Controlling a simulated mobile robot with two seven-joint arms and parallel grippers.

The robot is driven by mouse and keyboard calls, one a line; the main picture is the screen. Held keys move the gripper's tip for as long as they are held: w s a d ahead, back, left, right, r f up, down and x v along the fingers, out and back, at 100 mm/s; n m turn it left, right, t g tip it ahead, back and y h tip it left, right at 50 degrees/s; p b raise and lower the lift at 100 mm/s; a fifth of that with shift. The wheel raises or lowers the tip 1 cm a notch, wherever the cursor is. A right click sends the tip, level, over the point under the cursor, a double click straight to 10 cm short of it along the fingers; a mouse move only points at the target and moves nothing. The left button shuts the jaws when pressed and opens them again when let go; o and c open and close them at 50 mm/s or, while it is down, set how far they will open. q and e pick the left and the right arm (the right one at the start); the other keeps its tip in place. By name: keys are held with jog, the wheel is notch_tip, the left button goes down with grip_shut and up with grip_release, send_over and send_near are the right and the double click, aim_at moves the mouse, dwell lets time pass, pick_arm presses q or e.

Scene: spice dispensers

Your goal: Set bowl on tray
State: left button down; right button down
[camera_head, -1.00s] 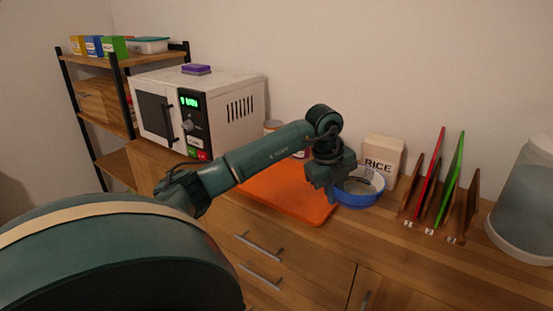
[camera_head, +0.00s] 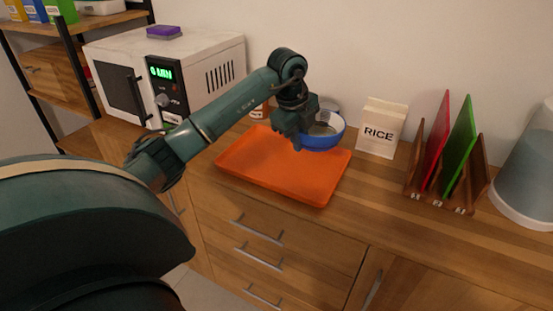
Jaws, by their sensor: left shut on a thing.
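The blue bowl (camera_head: 326,142) has a pale inside and is upright at the far right part of the orange tray (camera_head: 280,178). It overlaps the tray's back edge in the picture; I cannot tell whether it touches the tray or hangs just above it. My left gripper (camera_head: 298,140) is shut on the bowl's left rim, and its wrist hides part of the bowl. The tray lies flat on the wooden counter, and its front and middle are empty. My right gripper is not in view.
A rice box (camera_head: 382,127) stands right of the bowl. Beyond it is a wooden rack (camera_head: 470,190) with a red and a green board, then a large clear container (camera_head: 530,165). A white microwave (camera_head: 215,70) stands at the left.

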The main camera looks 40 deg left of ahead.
pick_arm(q)
jog(key=shift+f, duration=0.35)
send_near(299, 180)
jog(key=x, duration=0.5)
jog(key=shift+w+f, duration=0.1)
jog(key=shift+w, duration=0.1)
jog(key=shift+f, duration=0.25)
jog(key=shift+f, duration=0.2)
jog(key=c, duration=1.5)
grip_release()
jog(key=shift+o, duration=0.2)
